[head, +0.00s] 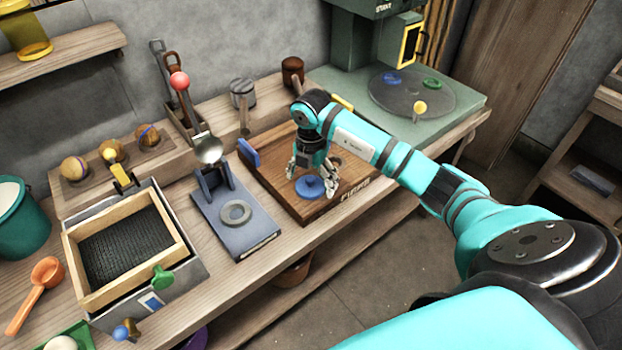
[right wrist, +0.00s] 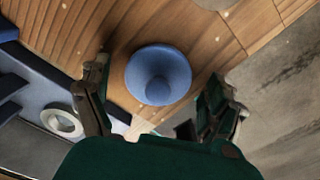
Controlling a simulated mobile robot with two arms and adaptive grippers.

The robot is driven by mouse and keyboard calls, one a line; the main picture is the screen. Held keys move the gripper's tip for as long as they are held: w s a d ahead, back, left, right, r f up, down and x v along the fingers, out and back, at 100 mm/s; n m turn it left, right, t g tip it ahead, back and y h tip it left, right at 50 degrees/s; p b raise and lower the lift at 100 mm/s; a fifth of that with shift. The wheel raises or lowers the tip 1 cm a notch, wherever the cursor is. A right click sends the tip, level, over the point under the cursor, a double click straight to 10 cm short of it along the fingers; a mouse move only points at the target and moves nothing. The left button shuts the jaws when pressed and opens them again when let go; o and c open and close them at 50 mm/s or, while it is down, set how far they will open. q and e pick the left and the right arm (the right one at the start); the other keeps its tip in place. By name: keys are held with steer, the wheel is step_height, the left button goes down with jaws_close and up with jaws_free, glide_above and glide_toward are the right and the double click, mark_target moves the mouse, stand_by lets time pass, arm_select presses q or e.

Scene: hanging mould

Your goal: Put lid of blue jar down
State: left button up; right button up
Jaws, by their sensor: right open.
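The blue lid (head: 310,187) is a round disc with a knob, lying on the brown wooden board (head: 283,196) on the bench. In the right wrist view the blue lid (right wrist: 158,74) sits between and just beyond the fingers, knob toward the camera. My right gripper (head: 313,178) points down over the lid. In the right wrist view my right gripper (right wrist: 160,112) has its fingers spread wide, with a gap on both sides of the lid. No blue jar can be made out for certain. My left gripper is not in view.
A blue-grey press with a ring (head: 236,213) stands left of the board. A wooden-framed tray (head: 128,245) is further left. A green machine with a round plate (head: 412,93) stands at the back right. The bench's front edge is close to the board.

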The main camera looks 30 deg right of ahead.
mark_target(311, 177)
step_height(311, 177, up, 12)
steer(key=shift+b, duration=0.35)
stand_by(0.5)
